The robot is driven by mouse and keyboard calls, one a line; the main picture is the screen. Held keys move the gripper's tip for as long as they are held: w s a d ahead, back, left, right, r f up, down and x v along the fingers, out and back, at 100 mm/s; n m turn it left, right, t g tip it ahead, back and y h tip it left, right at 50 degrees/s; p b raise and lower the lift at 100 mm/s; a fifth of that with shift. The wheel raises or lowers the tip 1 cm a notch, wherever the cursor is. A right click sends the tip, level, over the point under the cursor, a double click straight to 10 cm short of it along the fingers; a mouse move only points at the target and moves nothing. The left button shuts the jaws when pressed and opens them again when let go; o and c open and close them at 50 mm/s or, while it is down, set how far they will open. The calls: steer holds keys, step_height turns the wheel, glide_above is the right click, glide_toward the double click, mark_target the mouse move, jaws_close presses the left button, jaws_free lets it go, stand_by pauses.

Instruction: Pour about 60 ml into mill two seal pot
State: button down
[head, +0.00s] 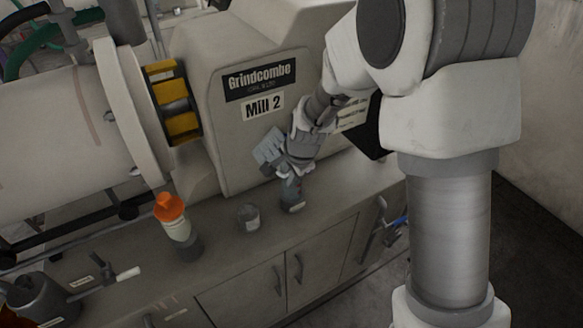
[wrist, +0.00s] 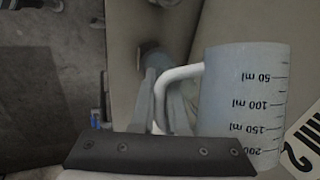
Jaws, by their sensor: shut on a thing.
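My gripper (head: 289,164) is shut on the white handle of a translucent measuring jug (head: 268,148), above the counter in front of Mill 2. The jug looks tilted in the head view. In the wrist view the jug (wrist: 240,100) has marks from 50 to 200 ml, and my fingers (wrist: 168,108) are at its handle. I cannot make out the liquid level. A small grey pot (head: 291,195) stands on the counter just below my gripper, partly hidden by it. A small grey cup (head: 249,217) stands to its left. Neither label is readable, so I cannot tell which is the seal pot.
The mill housing (head: 230,130) labelled Mill 2 rises behind the counter (head: 215,262). A dark grey vessel (head: 38,300) with a lever is at the far left. Counter between bottle and cup is clear.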

steer(key=shift+f+b, duration=0.3)
steer(key=shift+b, duration=0.05)
steer(key=shift+a+f+b, duration=0.25)
steer(key=shift+f+b, duration=0.2)
steer(key=shift+b, duration=0.2)
steer(key=shift+s+f+y+b, duration=0.15)
steer(key=shift+f+y+b, duration=0.25)
steer(key=shift+f+b, duration=0.55)
steer(key=shift+s+a+f+g+b, duration=0.1)
steer(key=shift+a+f+g+b, duration=0.15)
steer(key=shift+b, duration=0.3)
steer(key=shift+f+b, duration=0.15)
steer(key=shift+b, duration=0.15)
steer(key=shift+s+a+r+m+g+y+b, duration=0.35)
steer(key=shift+a+g+y+b, duration=0.1)
steer(key=shift+y+b, duration=0.3)
